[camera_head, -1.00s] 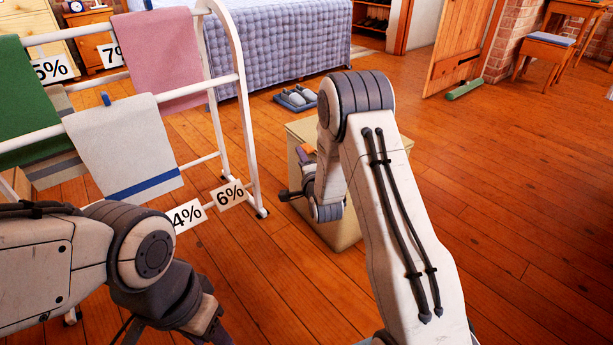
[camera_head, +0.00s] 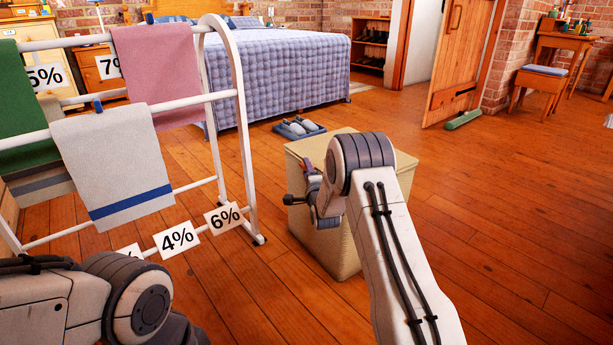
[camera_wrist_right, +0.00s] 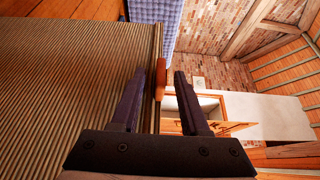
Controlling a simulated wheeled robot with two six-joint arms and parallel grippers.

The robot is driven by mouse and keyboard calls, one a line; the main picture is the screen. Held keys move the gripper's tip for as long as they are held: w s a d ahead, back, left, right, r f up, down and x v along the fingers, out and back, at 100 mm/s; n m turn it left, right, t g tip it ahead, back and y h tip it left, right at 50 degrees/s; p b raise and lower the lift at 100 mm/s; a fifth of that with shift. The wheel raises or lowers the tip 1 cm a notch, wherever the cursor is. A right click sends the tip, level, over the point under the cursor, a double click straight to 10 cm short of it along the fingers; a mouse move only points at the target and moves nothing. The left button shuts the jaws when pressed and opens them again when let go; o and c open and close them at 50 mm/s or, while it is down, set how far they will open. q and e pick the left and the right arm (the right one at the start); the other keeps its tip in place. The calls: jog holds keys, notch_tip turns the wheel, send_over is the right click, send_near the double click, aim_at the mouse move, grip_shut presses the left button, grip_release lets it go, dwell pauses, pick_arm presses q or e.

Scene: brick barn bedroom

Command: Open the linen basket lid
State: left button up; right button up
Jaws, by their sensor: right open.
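The linen basket (camera_head: 335,250) is a beige box on the floor in the middle of the head view, its flat lid (camera_head: 335,141) shut. My right arm hides part of it. In the right wrist view its ribbed side (camera_wrist_right: 70,80) fills the left. A small orange-brown tab (camera_wrist_right: 161,80) at the basket's edge shows between the fingers of my right gripper (camera_wrist_right: 160,74). That gripper is open, with a finger on each side of the tab and no clear grip on it. In the head view the right gripper (camera_head: 293,198) is at the basket's left side, partly hidden. My left gripper is out of view.
A white drying rack (camera_head: 243,150) with towels and percent signs stands left of the basket. Behind it are grey slippers on a blue mat (camera_head: 299,128) and a bed (camera_head: 280,70). The wooden floor to the right (camera_head: 500,200) is clear.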

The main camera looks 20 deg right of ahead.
jog(key=shift+w, duration=0.25)
grip_shut()
dwell(1.4)
